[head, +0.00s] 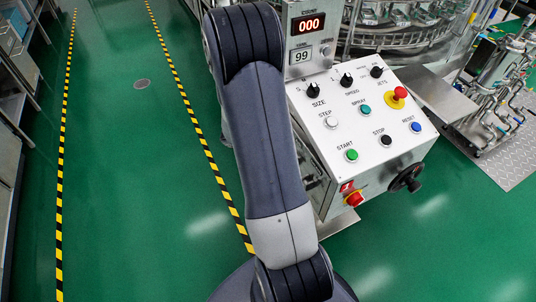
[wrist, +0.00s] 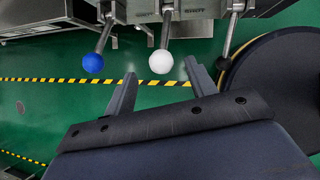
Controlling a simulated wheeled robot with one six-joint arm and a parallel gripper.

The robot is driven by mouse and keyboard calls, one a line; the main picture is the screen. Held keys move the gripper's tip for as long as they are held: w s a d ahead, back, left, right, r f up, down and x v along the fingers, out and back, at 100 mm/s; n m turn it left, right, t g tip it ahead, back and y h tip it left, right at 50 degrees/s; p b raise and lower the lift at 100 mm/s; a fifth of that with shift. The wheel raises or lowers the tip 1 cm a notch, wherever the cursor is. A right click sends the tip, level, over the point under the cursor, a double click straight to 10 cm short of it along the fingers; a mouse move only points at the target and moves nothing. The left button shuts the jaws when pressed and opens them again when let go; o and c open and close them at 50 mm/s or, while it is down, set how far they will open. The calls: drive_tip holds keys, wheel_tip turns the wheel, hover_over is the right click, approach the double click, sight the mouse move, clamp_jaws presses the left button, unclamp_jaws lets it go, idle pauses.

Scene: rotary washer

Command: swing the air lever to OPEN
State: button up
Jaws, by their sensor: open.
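In the wrist view, levers stick out from a grey metal cabinet edge: a lever with a blue ball (wrist: 93,62), a lever with a white ball (wrist: 160,62), and a darker lever (wrist: 228,43) on the right. Small labels sit at their bases, too small to read surely, so I cannot tell which is the air lever. My gripper (wrist: 161,78) is open and empty. The white ball lies just beyond the gap between its fingertips; the blue ball is left of the left finger. In the head view my arm covers this area, and neither levers nor gripper show.
In the head view a white control panel (head: 374,134) with buttons and knobs stands right of my arm. Below it are a red knob (head: 355,199) and a black handwheel (head: 405,179). The rotary washer (head: 400,38) is behind. Green floor (head: 120,150) is clear at left.

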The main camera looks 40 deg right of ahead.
drive_tip(key=v, duration=0.3)
drive_tip(key=shift+a+r+p, duration=0.1)
drive_tip(key=shift+r+p, duration=0.05)
drive_tip(key=shift+p, duration=0.15)
drive_tip(key=b+x, duration=0.3)
drive_tip(key=x, duration=0.7)
drive_tip(key=shift+f, duration=0.65)
drive_tip(key=shift+b, duration=0.35)
drive_tip(key=shift+r, duration=0.15)
